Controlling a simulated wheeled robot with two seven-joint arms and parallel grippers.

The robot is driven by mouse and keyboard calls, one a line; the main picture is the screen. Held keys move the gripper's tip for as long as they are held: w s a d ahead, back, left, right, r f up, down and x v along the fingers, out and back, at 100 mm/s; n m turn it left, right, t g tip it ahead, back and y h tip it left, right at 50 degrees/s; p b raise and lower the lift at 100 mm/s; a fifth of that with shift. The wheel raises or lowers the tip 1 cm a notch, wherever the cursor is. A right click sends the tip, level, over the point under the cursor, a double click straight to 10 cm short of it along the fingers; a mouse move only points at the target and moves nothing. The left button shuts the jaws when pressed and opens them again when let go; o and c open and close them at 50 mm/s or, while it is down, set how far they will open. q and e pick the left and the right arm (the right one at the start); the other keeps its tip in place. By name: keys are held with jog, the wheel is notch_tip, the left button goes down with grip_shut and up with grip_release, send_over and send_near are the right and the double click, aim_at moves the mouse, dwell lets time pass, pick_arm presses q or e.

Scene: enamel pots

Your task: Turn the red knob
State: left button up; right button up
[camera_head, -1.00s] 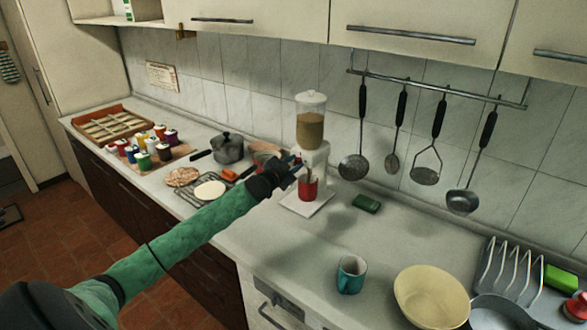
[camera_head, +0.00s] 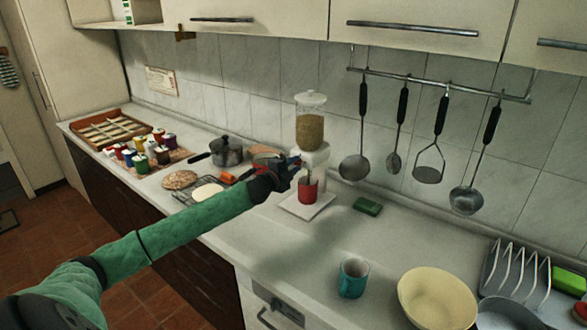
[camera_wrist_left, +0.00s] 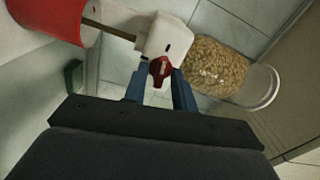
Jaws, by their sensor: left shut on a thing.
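The red knob (camera_wrist_left: 160,70) is on the white body (camera_wrist_left: 166,37) of a grain dispenser in the left wrist view. My left gripper (camera_wrist_left: 161,82) has its two blue fingers shut on the knob, one on each side. In the head view my left gripper (camera_head: 296,162) reaches the front of the dispenser and hides the knob. The dispenser's clear jar (camera_head: 310,127) holds tan grain. A brown stream (camera_wrist_left: 110,29) runs between the spout and the red cup (camera_wrist_left: 58,18). The red cup (camera_head: 308,190) stands below the spout on the dispenser's white base (camera_head: 313,208).
A green sponge (camera_head: 367,206) lies right of the dispenser. A teal mug (camera_head: 353,278) and a cream bowl (camera_head: 437,299) stand nearer. A dark pot (camera_head: 227,151) and paint-like jars (camera_head: 139,161) are left. Utensils (camera_head: 429,173) hang behind. The counter between sponge and mug is clear.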

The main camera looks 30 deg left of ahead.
pick_arm(q)
jog(key=shift+m, duration=0.6)
pick_arm(e)
jog(key=shift+w+a+r, duration=0.1)
jog(key=shift+r, duration=0.3)
jog(key=shift+w+r, duration=0.15)
jog(key=shift+w, duration=0.05)
pick_arm(q)
jog(key=shift+f, duration=0.1)
jog(key=o, duration=0.6)
pick_arm(e)
jog(key=shift+s, duration=0.2)
jog(key=shift+f, duration=0.2)
